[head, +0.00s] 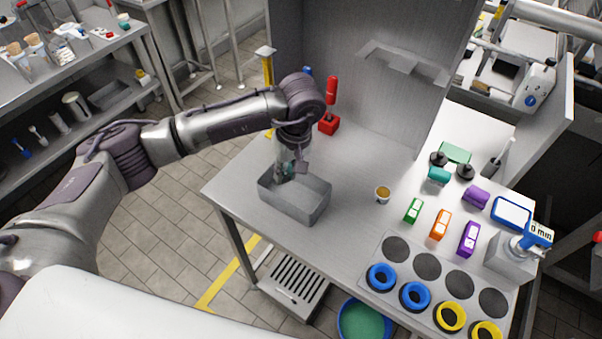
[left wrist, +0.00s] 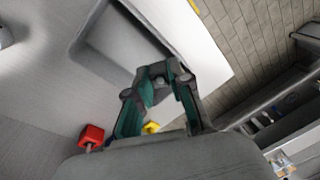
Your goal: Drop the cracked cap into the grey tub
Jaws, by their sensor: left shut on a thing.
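The grey tub (head: 312,207) is an open rectangular box near the table's left edge; its inside corner also shows in the left wrist view (left wrist: 95,42). My left gripper (head: 285,174) points down over the tub's far left part, with its fingertips at about rim level. In the left wrist view its green-and-grey fingers (left wrist: 158,82) are drawn together in front of the tub. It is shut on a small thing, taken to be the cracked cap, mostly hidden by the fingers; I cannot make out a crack. My right gripper is not in view.
A red block with an upright handle (head: 328,123) stands behind the tub. Coloured blocks and a plate with rings (head: 427,283) fill the table's right side. The table between tub and cup is clear.

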